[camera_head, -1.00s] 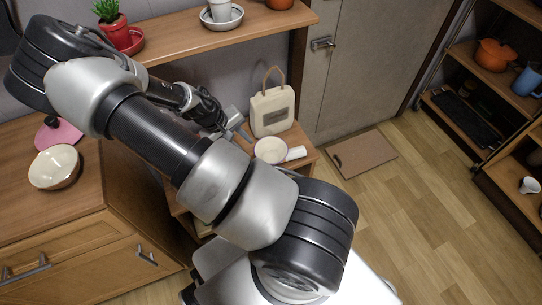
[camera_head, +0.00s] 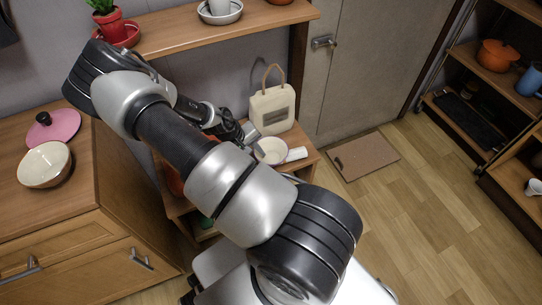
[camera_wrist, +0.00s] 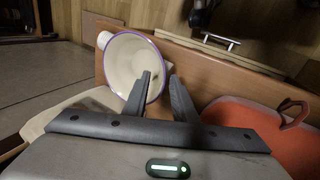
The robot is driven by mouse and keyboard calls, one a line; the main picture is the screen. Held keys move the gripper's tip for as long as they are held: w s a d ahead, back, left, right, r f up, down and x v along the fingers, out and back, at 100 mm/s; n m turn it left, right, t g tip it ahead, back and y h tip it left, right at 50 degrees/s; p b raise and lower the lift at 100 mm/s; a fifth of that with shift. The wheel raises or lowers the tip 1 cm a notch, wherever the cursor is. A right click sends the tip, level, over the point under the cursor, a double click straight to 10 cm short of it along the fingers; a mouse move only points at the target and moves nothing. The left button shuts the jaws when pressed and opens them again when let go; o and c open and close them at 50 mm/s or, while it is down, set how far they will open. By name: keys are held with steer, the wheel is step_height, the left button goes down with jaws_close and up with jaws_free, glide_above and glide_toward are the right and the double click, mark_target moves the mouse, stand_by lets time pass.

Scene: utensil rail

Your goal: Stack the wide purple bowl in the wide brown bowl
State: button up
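The wide purple bowl (camera_head: 270,150), cream inside with a purple rim, sits on the small low wooden table; it also shows in the wrist view (camera_wrist: 128,62). My gripper (camera_wrist: 160,76) is open and empty. In the wrist view its left finger overlaps the bowl's inside and its right finger lies just outside the rim, so the rim appears between the fingertips; I cannot tell how far above it they are. In the head view my gripper (camera_head: 248,134) is partly hidden by my arm. The wide brown bowl (camera_head: 44,164), cream inside, stands upright and empty on the left cabinet.
A cream handbag-shaped object (camera_head: 271,109) stands behind the purple bowl, and a white object (camera_head: 296,154) lies right beside it. An orange-red dish (camera_wrist: 250,120) is near my right finger. A pink lid (camera_head: 52,126) lies behind the brown bowl. A shelf (camera_head: 200,32) hangs above.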

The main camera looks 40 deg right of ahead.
jaws_close()
step_height(320, 180, up, 10)
steer(key=p, duration=0.3)
